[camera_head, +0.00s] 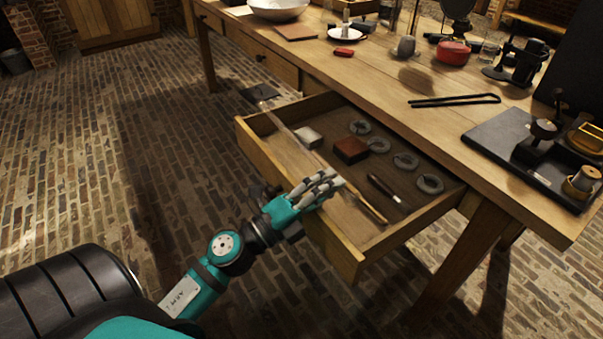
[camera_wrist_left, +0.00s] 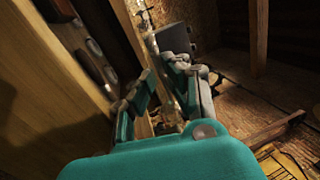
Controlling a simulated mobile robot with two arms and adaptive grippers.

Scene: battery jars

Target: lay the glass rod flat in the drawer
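The drawer (camera_head: 255,150) of the wooden table is pulled open. A long thin rod, which I take for the glass rod (camera_head: 296,133), runs slantwise over it. Its upper-left end sticks out past the drawer's left wall, and its tan lower end lies over the drawer's inside. My left gripper (camera_head: 333,183) reaches over the drawer's front board at the rod. In the left wrist view its fingers (camera_wrist_left: 163,78) converge on both sides of the rod and look shut on it; the contact is partly hidden. My right gripper is not in view.
In the drawer lie a red-brown block (camera_head: 350,150), a pale block (camera_head: 308,137), a dark pen-like tool (camera_head: 384,188) and several grey rings (camera_head: 430,184). The tabletop holds black tongs (camera_head: 455,100), a red pot (camera_head: 453,53) and a dark tray (camera_head: 495,140). Brick floor is clear at left.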

